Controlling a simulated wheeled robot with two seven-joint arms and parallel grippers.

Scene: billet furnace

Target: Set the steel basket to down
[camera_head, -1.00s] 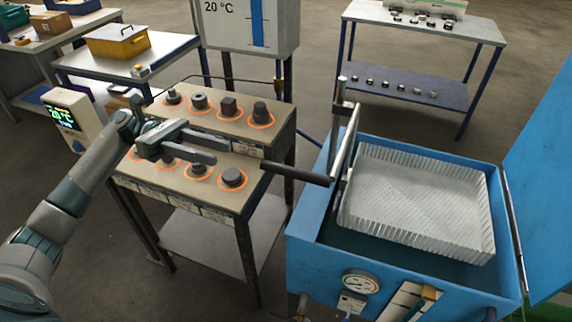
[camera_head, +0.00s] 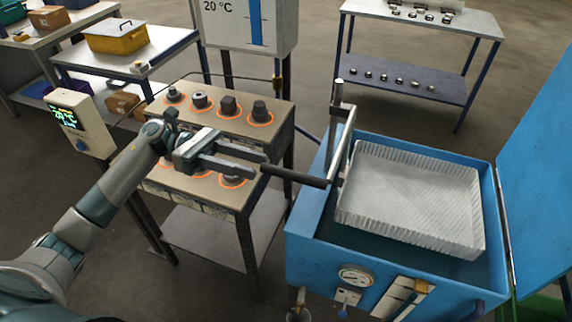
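The steel basket (camera_head: 415,198) is a white-grey perforated tray with upright slatted sides, inside the open blue tank (camera_head: 305,250) at right. A bent metal arm (camera_head: 341,150) stands at the basket's left side, with a dark bar handle (camera_head: 298,177) sticking out to the left over the tank's edge. My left gripper (camera_head: 260,164) is open, its two fingers pointing right at the handle's free end. The fingertips are close to that end; I cannot tell whether they touch it. My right gripper is not in view.
A table (camera_head: 262,140) with several dark metal pieces in orange rings stands under my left gripper. A gauge (camera_head: 356,276) is on the tank's front. The blue lid (camera_head: 540,180) stands open at right. A shelf table (camera_head: 420,30) with small parts stands behind.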

